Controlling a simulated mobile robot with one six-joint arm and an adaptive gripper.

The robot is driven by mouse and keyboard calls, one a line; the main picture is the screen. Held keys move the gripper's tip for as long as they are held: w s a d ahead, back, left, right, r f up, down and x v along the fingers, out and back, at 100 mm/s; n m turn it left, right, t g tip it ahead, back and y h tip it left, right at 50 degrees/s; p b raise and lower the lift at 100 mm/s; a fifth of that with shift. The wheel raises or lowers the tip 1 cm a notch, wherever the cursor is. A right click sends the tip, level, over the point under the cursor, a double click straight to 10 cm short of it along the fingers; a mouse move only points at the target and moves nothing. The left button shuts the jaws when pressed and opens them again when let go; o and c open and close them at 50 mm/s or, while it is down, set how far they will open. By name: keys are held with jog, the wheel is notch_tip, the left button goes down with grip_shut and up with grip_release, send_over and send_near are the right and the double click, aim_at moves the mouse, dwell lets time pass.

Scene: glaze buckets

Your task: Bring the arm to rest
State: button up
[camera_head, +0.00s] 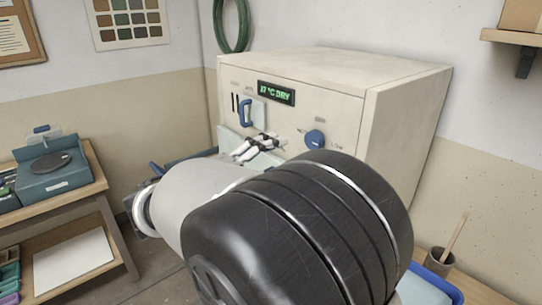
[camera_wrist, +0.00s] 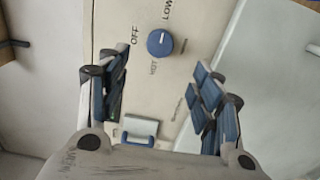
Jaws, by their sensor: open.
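My gripper (camera_wrist: 162,95) is open in the wrist view, with its two blue-padded fingers apart and nothing between them. It faces the front of a cream cabinet (camera_wrist: 140,72). The cabinet's blue knob (camera_wrist: 160,42) shows beyond the fingers, with OFF, LOW and HOT lettering around it. A blue handle (camera_wrist: 138,139) shows below, close above my gripper's body in the picture. In the head view my arm (camera_head: 300,235) reaches across the front of the cabinet (camera_head: 340,80) and hides its lower part. The knob (camera_head: 315,139) and handle (camera_head: 246,112) are visible there.
A lit green display (camera_head: 276,93) on the cabinet ends in "DRY". A wooden bench (camera_head: 95,180) with a teal device (camera_head: 55,175) stands at left. A blue-rimmed tray (camera_head: 437,283) is at lower right. A wall shelf (camera_head: 515,38) is at upper right. Floor shows beside the bench.

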jog(key=s+d+f+m+g+y, duration=0.4)
jog(key=s+d+g, duration=0.3)
jog(key=s+d, duration=0.7)
jog(key=s+a+f+m+y, duration=0.1)
jog(key=s+a+f+y, duration=0.1)
jog(key=s+f+y, duration=0.2)
jog(key=s+a+f+m+t+y, duration=0.1)
jog(key=s+f+y, duration=0.4)
jog(key=s, duration=0.6)
jog(key=shift+s+a+f+m+y, duration=0.2)
jog(key=shift+a+f+m+y, duration=0.1)
jog(key=shift+a+m+y, duration=0.4)
